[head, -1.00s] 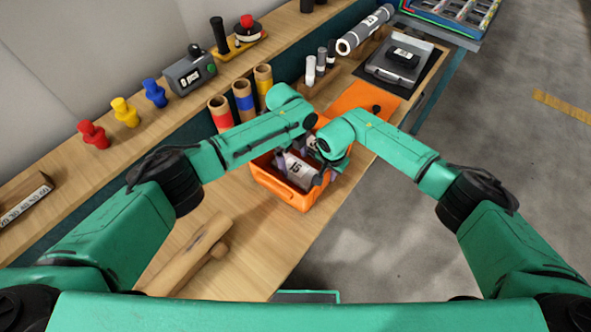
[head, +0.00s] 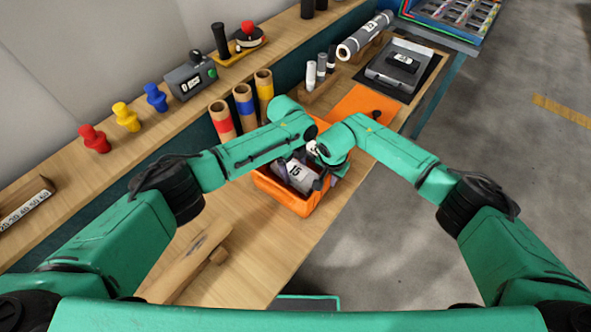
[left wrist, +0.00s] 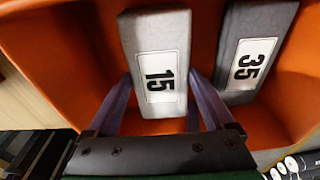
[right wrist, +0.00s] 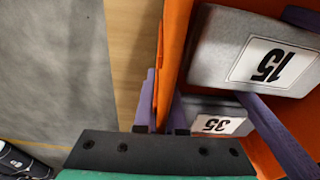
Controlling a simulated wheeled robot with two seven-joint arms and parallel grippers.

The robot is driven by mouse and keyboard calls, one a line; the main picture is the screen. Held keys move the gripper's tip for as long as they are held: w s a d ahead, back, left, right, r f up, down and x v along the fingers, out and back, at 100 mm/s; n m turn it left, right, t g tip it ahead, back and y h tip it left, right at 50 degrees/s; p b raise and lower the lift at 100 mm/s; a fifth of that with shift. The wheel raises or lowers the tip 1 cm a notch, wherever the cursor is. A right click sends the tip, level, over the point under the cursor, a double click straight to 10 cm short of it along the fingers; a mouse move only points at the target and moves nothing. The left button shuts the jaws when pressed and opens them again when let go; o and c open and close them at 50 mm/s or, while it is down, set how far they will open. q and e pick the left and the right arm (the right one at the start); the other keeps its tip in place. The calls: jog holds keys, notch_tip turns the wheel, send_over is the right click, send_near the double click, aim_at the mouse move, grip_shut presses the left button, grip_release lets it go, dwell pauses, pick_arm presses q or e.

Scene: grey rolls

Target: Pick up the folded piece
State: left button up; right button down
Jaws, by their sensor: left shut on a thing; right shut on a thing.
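A grey folded piece labelled 15 (head: 293,171) is at the orange bin (head: 290,203). It also shows in the left wrist view (left wrist: 158,30), between the purple fingers of my left gripper (left wrist: 160,85), which is shut on it. In the right wrist view this piece (right wrist: 215,45) looks higher than a second grey piece labelled 35 (right wrist: 190,118), which lies in the bin. The 35 piece also shows in the left wrist view (left wrist: 257,15). My right gripper (right wrist: 163,85) is shut on the bin's wall, one finger on each side. My arms partly hide both grippers in the head view.
An orange mat (head: 362,105) lies just beyond the bin. The bench's right edge is close to the bin, with open floor beyond.

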pick_arm(q)
jog(key=s+a, duration=0.2)
jog(key=s, duration=0.1)
jog(key=shift+a, duration=0.2)
notch_tip(320, 180, up, 14)
jog(key=shift+f, duration=0.15)
jog(key=shift+w+d, duration=0.1)
pick_arm(e)
jog(key=c, duration=0.9)
grip_release()
jog(key=shift+r, duration=0.1)
jog(key=r, duration=0.4)
jog(key=s+r, duration=0.1)
jog(key=r, duration=0.2)
jog(key=a+r, duration=0.1)
jog(key=r, duration=0.3)
jog(key=shift+s+r, duration=0.25)
jog(key=shift+r, duration=0.1)
